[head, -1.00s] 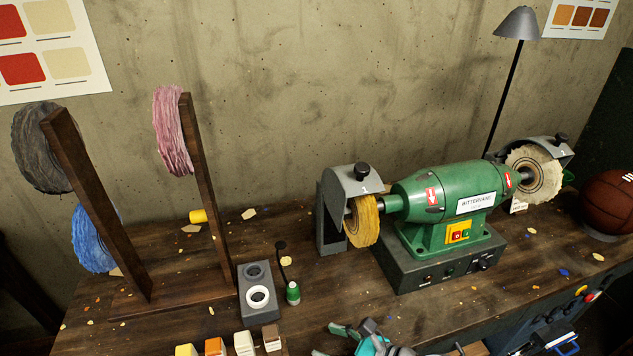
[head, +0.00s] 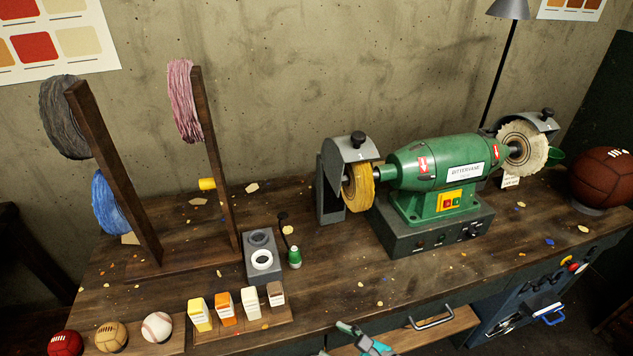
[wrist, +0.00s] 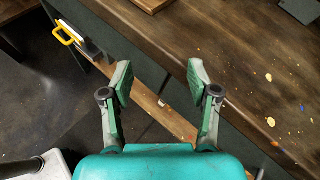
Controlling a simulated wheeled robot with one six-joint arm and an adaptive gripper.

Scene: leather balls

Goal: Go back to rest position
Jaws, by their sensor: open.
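My gripper (wrist: 160,85) is open in the wrist view, with its two fingers spread and nothing between them. It is over the front edge of the wooden workbench (wrist: 240,60), with the floor and a lower shelf board below. In the head view part of my gripper (head: 362,340) shows at the bottom edge, in front of the bench. The rest of the arm is out of the picture there.
A green buffing machine (head: 435,170) stands on the bench. Wooden posts hold coloured wheels (head: 110,205) at left. Labelled bars (head: 225,307) and small balls (head: 157,327) line the front left.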

